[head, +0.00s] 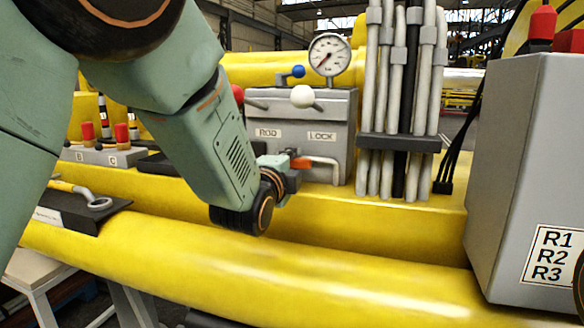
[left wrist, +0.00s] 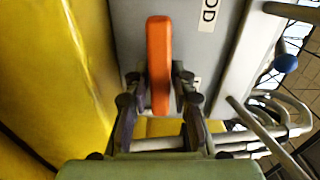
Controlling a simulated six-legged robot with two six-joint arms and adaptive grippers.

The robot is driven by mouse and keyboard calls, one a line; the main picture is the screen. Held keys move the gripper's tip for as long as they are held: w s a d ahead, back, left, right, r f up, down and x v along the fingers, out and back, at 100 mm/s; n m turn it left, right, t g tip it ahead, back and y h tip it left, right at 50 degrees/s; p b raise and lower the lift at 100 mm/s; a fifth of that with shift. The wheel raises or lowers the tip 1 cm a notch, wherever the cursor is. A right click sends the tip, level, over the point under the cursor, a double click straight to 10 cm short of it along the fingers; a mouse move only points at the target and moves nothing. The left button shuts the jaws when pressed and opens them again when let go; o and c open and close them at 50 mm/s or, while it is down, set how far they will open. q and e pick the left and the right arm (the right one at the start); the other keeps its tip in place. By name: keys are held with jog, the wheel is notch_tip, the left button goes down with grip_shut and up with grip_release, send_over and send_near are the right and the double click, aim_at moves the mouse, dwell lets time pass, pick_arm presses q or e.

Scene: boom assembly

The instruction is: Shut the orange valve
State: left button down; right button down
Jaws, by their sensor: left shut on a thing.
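The orange valve (head: 302,163) shows in the head view as a small orange lever low on the front of a grey box (head: 338,140) labelled ROD and LOCK. My left gripper (head: 288,178) is at the lever and partly hides it. In the left wrist view the orange valve's handle (left wrist: 159,50) is a long orange bar between the two fingers of my left gripper (left wrist: 159,88). The fingers are shut on its lower part. The valve's pivot is hidden. My right gripper is not in view.
A pressure gauge (head: 329,54), a white knob (head: 303,96) and a blue knob (head: 298,71) stand above the grey box. Grey hoses (head: 400,90) rise to its right. A large grey cabinet (head: 520,170) labelled R1, R2, R3 stands at right. A yellow boom (head: 330,275) runs across the front.

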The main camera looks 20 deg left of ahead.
pick_arm(q)
jog(key=shift+f+m, duration=0.2)
jog(key=shift+m, duration=0.2)
jog(key=c, duration=1.5)
grip_release()
jog(key=shift+o, duration=1.4)
jog(key=shift+s+r, duration=0.1)
jog(key=shift+r, duration=0.05)
jog(key=s, duration=1.2)
jog(key=shift+a, duration=0.2)
